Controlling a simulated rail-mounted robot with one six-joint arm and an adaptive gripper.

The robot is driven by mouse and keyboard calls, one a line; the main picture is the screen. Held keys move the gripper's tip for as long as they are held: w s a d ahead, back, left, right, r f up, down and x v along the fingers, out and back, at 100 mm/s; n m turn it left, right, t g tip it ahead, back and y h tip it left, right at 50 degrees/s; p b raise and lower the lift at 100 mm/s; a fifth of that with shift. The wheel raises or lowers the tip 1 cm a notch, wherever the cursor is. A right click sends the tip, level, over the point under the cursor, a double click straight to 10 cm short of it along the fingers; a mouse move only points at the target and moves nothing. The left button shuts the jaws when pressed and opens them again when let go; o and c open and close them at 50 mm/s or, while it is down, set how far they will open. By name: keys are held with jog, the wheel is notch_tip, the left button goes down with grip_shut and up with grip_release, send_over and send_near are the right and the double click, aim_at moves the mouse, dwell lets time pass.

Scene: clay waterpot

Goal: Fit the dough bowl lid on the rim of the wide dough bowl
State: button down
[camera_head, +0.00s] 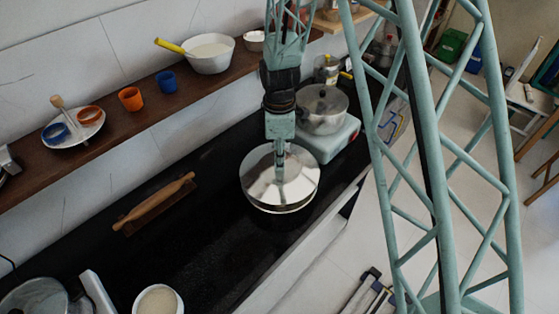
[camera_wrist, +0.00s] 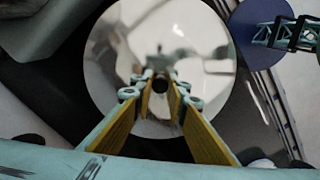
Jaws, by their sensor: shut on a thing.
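The shiny metal dough bowl lid (camera_head: 258,181) is a round disc on the black counter side of the head view. It also fills the middle of the wrist view (camera_wrist: 205,70). My gripper (camera_head: 280,172) points down at its centre. In the wrist view my gripper's yellow-padded fingers (camera_wrist: 160,90) are shut on the small knob at the lid's middle. Part of the wide dough bowl (camera_head: 281,209) shows as a pale and dark edge under the lid's near side. The rest of the bowl is hidden. I cannot tell whether the lid touches the rim all round.
A pot (camera_head: 322,108) on a pale green stove (camera_head: 334,144) stands close behind, to the right. A rolling pin (camera_head: 155,200) lies to the left. A wooden shelf (camera_head: 108,127) carries cups. The counter's near middle (camera_head: 205,245) is clear.

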jog(key=shift+f, duration=0.15)
jog(key=shift+f+b, duration=0.65)
jog(key=shift+f, duration=1)
jog(key=shift+f+b, duration=0.45)
jog(key=shift+b, duration=0.15)
dwell(0.6)
jog(key=shift+r, duration=0.45)
dwell(1.0)
jog(key=shift+f+b, duration=0.65)
jog(key=shift+f, duration=0.05)
dwell(1.1)
dwell(0.3)
jog(key=c, duration=2.5)
grip_release()
jog(key=shift+o, duration=0.5)
